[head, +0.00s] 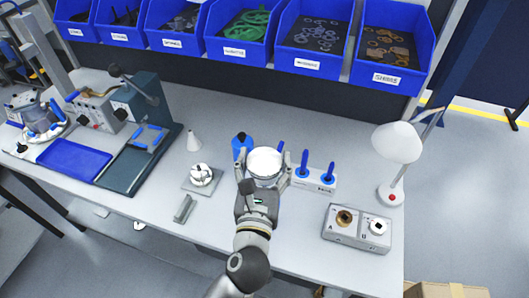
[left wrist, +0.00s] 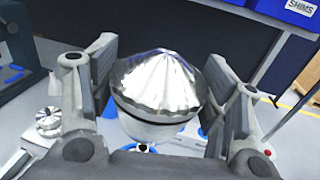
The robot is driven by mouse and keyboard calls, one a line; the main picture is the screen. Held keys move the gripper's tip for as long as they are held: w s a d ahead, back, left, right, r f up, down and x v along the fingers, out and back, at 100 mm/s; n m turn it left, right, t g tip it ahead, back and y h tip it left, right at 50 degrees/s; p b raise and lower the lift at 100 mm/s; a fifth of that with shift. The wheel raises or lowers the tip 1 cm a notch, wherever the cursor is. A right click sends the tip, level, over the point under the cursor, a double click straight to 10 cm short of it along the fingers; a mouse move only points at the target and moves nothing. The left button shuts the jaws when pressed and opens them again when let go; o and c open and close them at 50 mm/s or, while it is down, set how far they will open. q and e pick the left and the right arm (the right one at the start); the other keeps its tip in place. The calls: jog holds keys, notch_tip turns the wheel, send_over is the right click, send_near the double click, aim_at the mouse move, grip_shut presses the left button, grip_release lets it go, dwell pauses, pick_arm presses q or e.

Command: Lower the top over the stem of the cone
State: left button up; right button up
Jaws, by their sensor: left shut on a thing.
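My left gripper (head: 265,165) is shut on a shiny silver round part (head: 265,162), likely the top, held above the bench. In the left wrist view the part (left wrist: 158,85) has a ridged, cone-like face, a dark band and a smooth cylindrical side, between the two fingers. A small silver and white assembly (head: 201,175) sits on a square grey plate, left of the gripper; it also shows in the left wrist view (left wrist: 48,122). I cannot tell whether it is the cone with the stem. A plain white cone-shaped piece (head: 194,140) stands behind it. My right gripper is not in view.
A rack (head: 316,182) with blue-handled tools stands right of the gripper, and a blue object (head: 241,142) behind it. A grey block (head: 184,209) lies at the front. A two-station box (head: 358,229) and a lamp (head: 398,143) are at right, a press (head: 140,110) at left.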

aim_at(263, 185)
pick_arm(q)
jog(key=shift+r, duration=0.1)
notch_tip(263, 185, down, 3)
jog(key=shift+r+b, duration=0.1)
jog(key=shift+b, duration=0.9)
jog(key=shift+f+b, duration=0.6)
jog(key=shift+f, duration=0.2)
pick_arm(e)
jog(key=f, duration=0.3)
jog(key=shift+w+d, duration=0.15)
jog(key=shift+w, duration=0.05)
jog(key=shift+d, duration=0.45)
pick_arm(q)
jog(key=shift+p, duration=0.3)
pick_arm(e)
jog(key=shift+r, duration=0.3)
pick_arm(q)
jog(key=shift+f+b, duration=0.35)
jog(key=shift+f, duration=0.1)
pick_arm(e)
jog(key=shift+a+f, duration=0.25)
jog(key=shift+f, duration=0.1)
